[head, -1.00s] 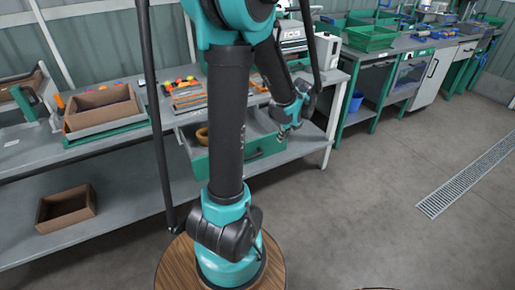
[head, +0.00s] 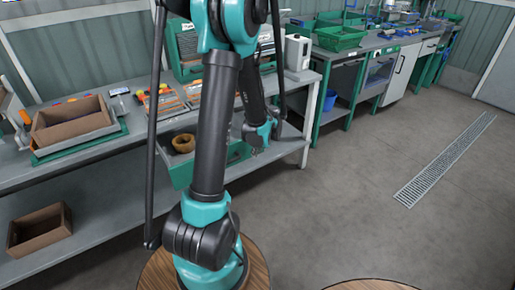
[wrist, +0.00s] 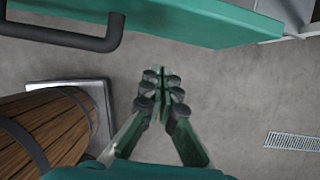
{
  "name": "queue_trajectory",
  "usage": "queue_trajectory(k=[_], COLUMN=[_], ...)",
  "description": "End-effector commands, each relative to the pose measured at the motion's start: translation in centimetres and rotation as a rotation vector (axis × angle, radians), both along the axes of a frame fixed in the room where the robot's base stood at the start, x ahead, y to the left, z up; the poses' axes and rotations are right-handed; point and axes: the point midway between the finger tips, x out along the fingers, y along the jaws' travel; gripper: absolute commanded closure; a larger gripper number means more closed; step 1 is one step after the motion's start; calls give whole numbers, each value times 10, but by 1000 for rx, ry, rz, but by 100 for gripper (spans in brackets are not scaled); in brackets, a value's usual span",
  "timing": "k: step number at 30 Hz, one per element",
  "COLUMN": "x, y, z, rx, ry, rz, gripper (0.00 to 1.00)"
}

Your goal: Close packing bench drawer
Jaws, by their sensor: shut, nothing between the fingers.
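The packing bench drawer (head: 181,175) is pulled out below the bench top, with its green front facing me and its inside showing. A brown ring-shaped thing (head: 183,143) lies in it. My arm hides the middle of the drawer. In the wrist view the green drawer front (wrist: 200,22) crosses the top, with its black bar handle (wrist: 70,38) at the upper left. My gripper (wrist: 161,80) is shut and empty, below the drawer front in that picture and right of the handle. In the head view my gripper (head: 256,148) is at the drawer's right end; contact cannot be told.
The bench top (head: 80,165) holds a brown box (head: 72,125) on a green tray and several tools. Another brown box (head: 40,232) sits on the lower shelf. A wooden barrel (wrist: 45,128) stands at the left in the wrist view. The floor to the right is clear.

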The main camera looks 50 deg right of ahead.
Motion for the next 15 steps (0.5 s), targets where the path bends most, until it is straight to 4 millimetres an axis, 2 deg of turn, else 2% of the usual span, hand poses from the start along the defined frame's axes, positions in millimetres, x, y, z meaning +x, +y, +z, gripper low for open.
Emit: queue_trajectory(k=[1, 3, 7, 15], x=[3, 16, 30, 40], y=[-1, -4, -7, -10], z=[-6, -4, -3, -3], rx=[0, -1, -1, 0], ry=[0, 0, -1, -1], rz=[1, 4, 2, -1], gripper=[100, 100, 100, 100])
